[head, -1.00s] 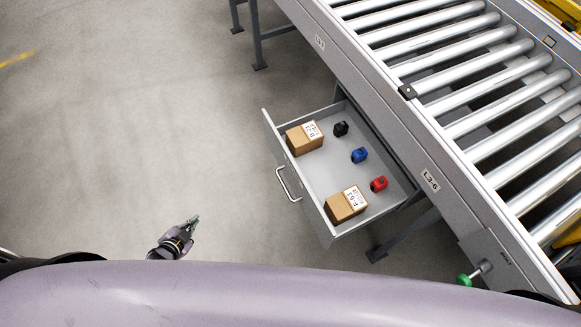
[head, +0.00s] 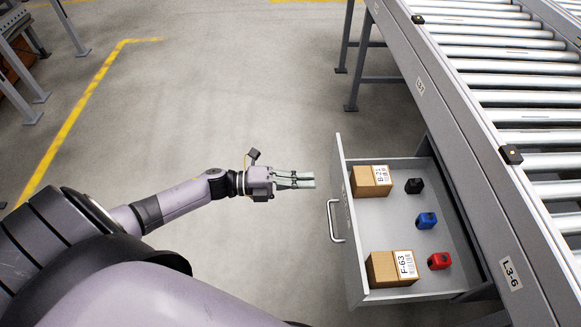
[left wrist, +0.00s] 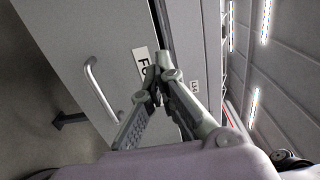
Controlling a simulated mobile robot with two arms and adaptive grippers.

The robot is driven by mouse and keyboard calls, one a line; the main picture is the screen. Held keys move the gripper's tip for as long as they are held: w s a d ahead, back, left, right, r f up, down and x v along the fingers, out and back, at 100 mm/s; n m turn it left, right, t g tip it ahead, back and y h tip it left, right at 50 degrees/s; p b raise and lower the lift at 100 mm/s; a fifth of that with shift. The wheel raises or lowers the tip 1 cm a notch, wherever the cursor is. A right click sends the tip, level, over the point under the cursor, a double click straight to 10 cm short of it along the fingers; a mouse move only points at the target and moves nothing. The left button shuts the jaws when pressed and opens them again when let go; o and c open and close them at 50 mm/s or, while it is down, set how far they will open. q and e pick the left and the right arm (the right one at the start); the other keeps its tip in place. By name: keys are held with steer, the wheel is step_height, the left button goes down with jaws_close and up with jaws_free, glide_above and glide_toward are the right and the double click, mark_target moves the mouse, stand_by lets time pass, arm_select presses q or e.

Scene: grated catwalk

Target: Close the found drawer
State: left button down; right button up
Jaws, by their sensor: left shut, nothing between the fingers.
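The drawer (head: 347,262) stands pulled out from under the roller conveyor in the head view. In the left wrist view, the shut fingers (left wrist: 155,85) appear before a grey front with a handle (left wrist: 100,88) and a label. My right gripper is not in view.
The roller conveyor (head: 490,60) runs along the right side, its legs (head: 357,80) standing behind the drawer. A yellow floor line (head: 75,115) crosses the floor at left. The concrete floor left of the drawer is clear.

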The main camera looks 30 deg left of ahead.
arm_select(q)
steer(key=x, duration=0.7)
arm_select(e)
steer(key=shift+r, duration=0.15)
arm_select(q)
steer(key=shift+w+d, duration=0.15)
steer(key=b, duration=0.4)
glide_toward(447, 176)
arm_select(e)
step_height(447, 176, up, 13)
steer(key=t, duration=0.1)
arm_select(q)
steer(key=b+x, duration=0.3)
steer(key=x, duration=0.3)
steer(key=shift+w+d, duration=0.15)
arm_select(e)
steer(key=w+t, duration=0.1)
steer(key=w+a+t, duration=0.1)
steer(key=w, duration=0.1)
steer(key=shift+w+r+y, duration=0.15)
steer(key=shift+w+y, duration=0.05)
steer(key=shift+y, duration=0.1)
